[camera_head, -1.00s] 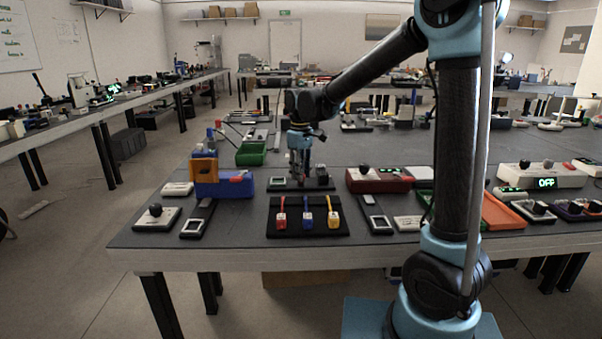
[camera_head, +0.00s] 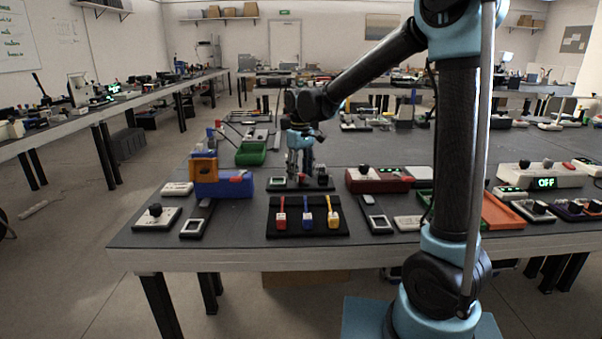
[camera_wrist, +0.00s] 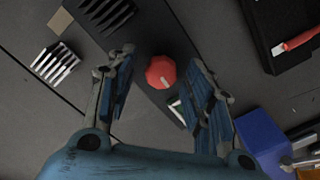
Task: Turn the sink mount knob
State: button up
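A red many-sided knob (camera_wrist: 161,72) with a small pale mark shows in the wrist view, on a long dark base (camera_wrist: 160,120). I cannot tell from a label whether it is the sink mount knob. My gripper (camera_wrist: 162,82) is open, with one finger on each side of the knob and visible gaps to both. In the head view my gripper (camera_head: 300,172) points down over a low dark device (camera_head: 300,187) on the table. A small light-framed display on the base (camera_wrist: 177,110) is partly hidden by the right finger.
White finned (camera_wrist: 55,63) and black finned (camera_wrist: 105,14) parts lie left of and above the knob in the wrist view. A blue block (camera_wrist: 262,143) is at lower right. In front stands a black switch panel (camera_head: 307,229); a blue-and-orange fixture (camera_head: 228,187) stands left.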

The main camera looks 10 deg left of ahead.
aim_at(301, 173)
jog(key=shift+r, duration=0.1)
notch_tip(301, 173, up, 12)
dwell(0.5)
